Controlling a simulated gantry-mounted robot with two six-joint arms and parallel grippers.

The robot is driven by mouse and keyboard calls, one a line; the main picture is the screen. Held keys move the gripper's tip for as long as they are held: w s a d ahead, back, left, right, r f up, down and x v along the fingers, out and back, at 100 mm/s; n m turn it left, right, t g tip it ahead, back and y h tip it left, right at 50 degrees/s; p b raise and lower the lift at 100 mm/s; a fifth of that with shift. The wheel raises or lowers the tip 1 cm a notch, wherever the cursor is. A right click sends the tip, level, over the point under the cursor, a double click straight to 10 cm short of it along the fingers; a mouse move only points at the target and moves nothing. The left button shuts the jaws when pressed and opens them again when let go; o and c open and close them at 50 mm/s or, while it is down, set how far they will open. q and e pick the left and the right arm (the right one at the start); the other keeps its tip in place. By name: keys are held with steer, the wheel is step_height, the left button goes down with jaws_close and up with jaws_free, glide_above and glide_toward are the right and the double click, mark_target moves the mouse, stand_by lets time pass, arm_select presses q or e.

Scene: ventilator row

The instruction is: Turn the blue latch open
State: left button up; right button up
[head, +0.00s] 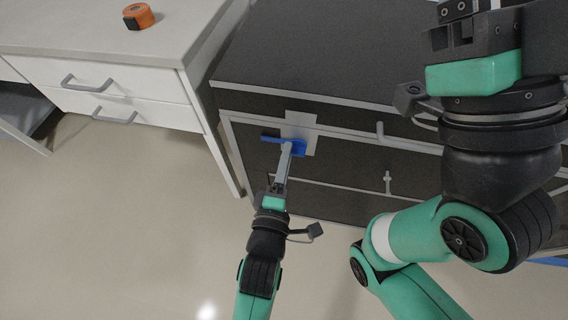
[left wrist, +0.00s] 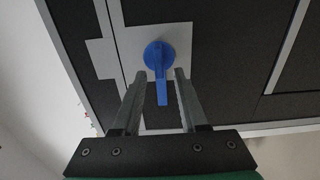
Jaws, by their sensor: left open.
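The blue latch (head: 299,148) is on a light grey plate on the front of a dark cabinet. In the left wrist view the blue latch (left wrist: 158,55) has a round hub, and its lever points down the picture, between my fingers. My left gripper (head: 287,150) is at the latch in the head view. In the left wrist view my left gripper (left wrist: 160,76) is open, with one finger on each side of the lever and a visible gap on both sides. My right arm's wrist shows at the upper right of the head view; its fingers cannot be made out.
The dark cabinet (head: 310,65) has pale edge strips and grey handles (head: 380,131). A white drawer unit (head: 150,104) stands to its left, with an orange tape measure (head: 138,16) on top. An open drawer (head: 25,120) juts out at far left. The floor in front is clear.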

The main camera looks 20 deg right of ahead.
arm_select(q)
steer(key=p+v, duration=0.4)
steer(key=v, duration=0.7)
steer(key=shift+s, duration=0.25)
steer(key=shift+a, duration=0.15)
